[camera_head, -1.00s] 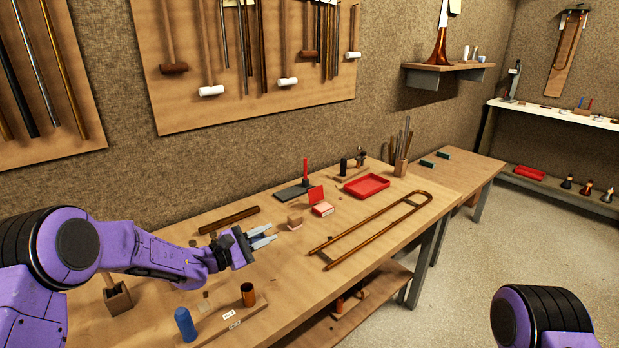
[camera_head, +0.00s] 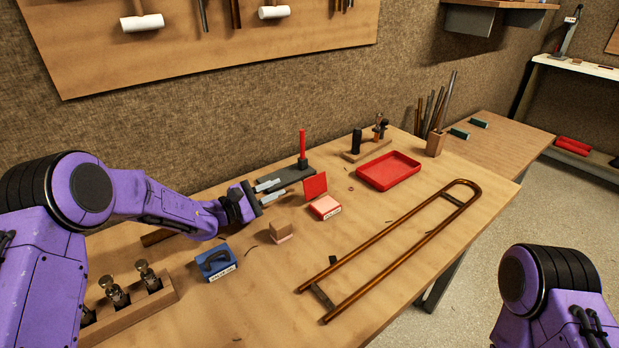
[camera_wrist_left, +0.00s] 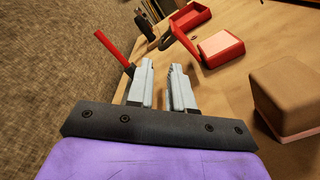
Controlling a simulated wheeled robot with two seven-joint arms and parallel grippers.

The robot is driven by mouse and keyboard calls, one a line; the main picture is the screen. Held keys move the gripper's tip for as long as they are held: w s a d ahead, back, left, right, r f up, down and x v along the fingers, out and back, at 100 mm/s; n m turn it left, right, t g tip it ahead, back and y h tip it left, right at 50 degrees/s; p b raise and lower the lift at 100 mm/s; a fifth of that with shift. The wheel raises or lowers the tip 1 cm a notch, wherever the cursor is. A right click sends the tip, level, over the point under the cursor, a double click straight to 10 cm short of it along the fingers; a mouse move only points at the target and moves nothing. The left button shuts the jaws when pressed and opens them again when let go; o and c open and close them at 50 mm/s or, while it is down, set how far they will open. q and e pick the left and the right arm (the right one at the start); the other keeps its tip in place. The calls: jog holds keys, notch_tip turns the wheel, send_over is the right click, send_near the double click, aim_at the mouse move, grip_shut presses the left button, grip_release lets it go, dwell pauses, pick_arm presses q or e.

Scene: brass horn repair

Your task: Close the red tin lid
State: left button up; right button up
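The small red tin (camera_head: 325,207) stands on the workbench, with a pale pink top and a white label on its front. Its red lid (camera_head: 315,186) stands up, open, at the tin's back left edge. In the left wrist view the tin (camera_wrist_left: 221,48) is ahead and right of the fingers, with the lid (camera_wrist_left: 184,38) edge-on beside it. My left gripper (camera_head: 272,191) is open and empty, left of the lid and apart from it. Its two pale fingers (camera_wrist_left: 162,82) have a gap between them. Only part of my right arm shows; its gripper is out of view.
A wooden block (camera_head: 281,232) is in front of my left gripper. A red rod (camera_head: 302,146) stands on a dark base (camera_head: 283,177) behind it. A red tray (camera_head: 389,170), a long brass slide (camera_head: 390,250) and a blue labelled case (camera_head: 216,260) lie around. Bare bench surrounds the tin.

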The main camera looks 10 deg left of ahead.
aim_at(305, 176)
pick_arm(q)
jog(key=shift+w+d+f, duration=0.1)
jog(key=shift+w+f, duration=0.1)
jog(key=shift+w, duration=0.05)
jog(key=x, duration=1)
jog(key=shift+w+d, duration=0.1)
jog(key=shift+d, duration=0.05)
grip_shut()
dwell(0.9)
